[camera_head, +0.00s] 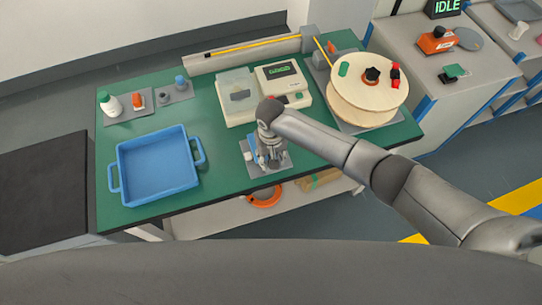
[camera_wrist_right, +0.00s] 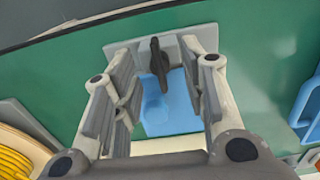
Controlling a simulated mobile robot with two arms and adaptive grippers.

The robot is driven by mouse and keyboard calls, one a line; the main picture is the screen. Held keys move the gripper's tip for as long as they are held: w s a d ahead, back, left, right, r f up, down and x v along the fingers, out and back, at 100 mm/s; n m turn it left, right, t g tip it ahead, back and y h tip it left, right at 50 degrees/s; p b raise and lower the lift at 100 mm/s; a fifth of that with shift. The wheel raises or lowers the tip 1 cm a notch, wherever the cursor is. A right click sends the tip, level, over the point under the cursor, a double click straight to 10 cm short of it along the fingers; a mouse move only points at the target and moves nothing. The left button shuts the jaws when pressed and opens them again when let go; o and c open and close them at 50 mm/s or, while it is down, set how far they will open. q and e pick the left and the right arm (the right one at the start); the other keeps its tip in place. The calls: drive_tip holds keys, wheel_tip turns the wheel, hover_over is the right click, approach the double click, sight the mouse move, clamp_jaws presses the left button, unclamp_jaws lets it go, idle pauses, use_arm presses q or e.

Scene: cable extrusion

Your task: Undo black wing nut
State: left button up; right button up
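A black wing nut (camera_wrist_right: 159,62) shows in the right wrist view, upright between my right gripper's fingers (camera_wrist_right: 160,82), with a visible gap on each side. It is at a grey plate (camera_wrist_right: 118,50) with a blue part (camera_wrist_right: 174,105) beside it. In the head view my right gripper (camera_head: 268,156) points down over this grey plate (camera_head: 284,164) at the table's front edge and hides the wing nut. The right gripper is open and empty. My left gripper is in neither view.
A blue tray (camera_head: 126,152) stands to the left on the green table (camera_head: 222,176). A pale machine (camera_head: 236,106) is behind the gripper. A wooden spool (camera_head: 350,98) with a black knob stands at right. Small bottles are at back left.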

drive_tip(key=shift+f, duration=0.3)
drive_tip(key=shift+c, duration=0.3)
clamp_jaws()
